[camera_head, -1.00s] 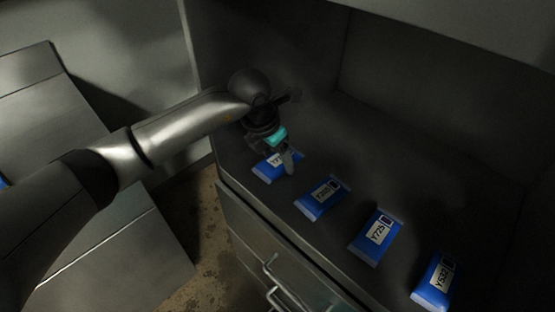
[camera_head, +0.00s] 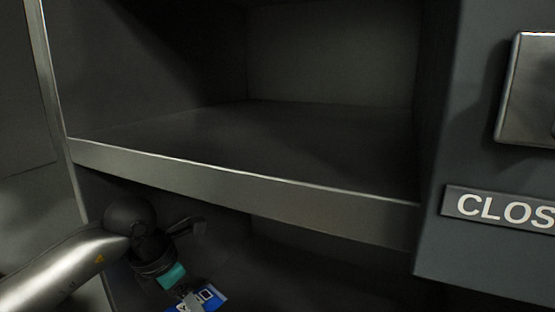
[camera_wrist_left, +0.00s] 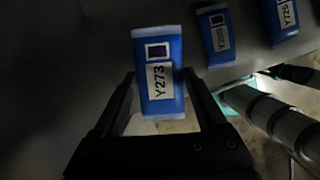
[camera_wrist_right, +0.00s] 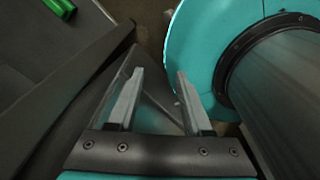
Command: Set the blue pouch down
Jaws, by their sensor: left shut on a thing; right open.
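The blue pouch (camera_wrist_left: 158,65), with a white label reading Y273, is between the fingers of my left gripper (camera_wrist_left: 159,75) in the left wrist view. The left gripper is shut on it. In the head view the pouch (camera_head: 210,297) shows at the bottom edge, partly covered by the left gripper (camera_head: 190,299). It looks larger than the other pouches in the left wrist view; I cannot tell whether it touches the surface. My right gripper (camera_wrist_right: 160,76) is open and empty in the right wrist view.
Two more blue pouches, Y725 (camera_wrist_left: 287,16) and a neighbour (camera_wrist_left: 215,36), lie on the dark surface. An empty shelf (camera_head: 250,140) with a raised metal front edge (camera_head: 240,187) is above the left gripper. A panel with a "CLOS" sign (camera_head: 500,208) stands at right.

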